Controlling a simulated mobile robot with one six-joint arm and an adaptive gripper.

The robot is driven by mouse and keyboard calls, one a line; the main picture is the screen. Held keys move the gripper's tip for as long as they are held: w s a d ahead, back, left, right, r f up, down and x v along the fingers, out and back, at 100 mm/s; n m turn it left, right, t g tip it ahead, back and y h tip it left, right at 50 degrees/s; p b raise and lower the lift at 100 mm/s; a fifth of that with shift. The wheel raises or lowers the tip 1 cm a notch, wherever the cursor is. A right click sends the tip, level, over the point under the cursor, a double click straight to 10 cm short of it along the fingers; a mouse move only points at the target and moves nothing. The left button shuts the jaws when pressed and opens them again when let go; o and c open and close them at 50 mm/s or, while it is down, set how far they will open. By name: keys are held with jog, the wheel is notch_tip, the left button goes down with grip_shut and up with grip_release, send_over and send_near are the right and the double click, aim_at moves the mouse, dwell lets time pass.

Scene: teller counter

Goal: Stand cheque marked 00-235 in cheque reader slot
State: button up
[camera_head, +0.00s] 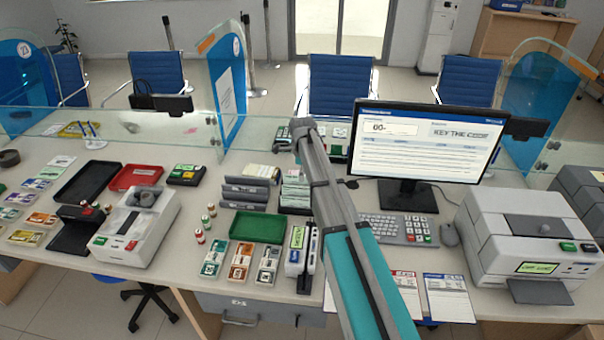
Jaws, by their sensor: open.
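No cheque marking 00-235 can be read in the head view. A small upright white device (294,262) with a green label and a dark slot stands at the counter's front edge, left of my arm. It looks like the cheque reader, but its label is too small to read. Upright slips (294,192) stand in a dark rack behind it, partly beside my arm. Grey sorter racks (246,190) stand left of them. My arm crosses the middle of the view.
A green tray (257,227) and several small cards (241,262) lie left of the white device. A monitor (425,142) showing "00-", a keyboard (397,229) and a large white machine (533,236) stand to the right. A glass screen (270,128) runs along the back.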

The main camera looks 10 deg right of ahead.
aim_at(302, 199)
jog(key=shift+f+b, duration=6.4)
jog(key=shift+f, duration=0.15)
grip_shut()
jog(key=shift+r, duration=0.1)
notch_tip(302, 199, up, 11)
jog(key=p, duration=1.1)
jog(key=shift+r, duration=0.1)
jog(key=shift+a, duration=0.1)
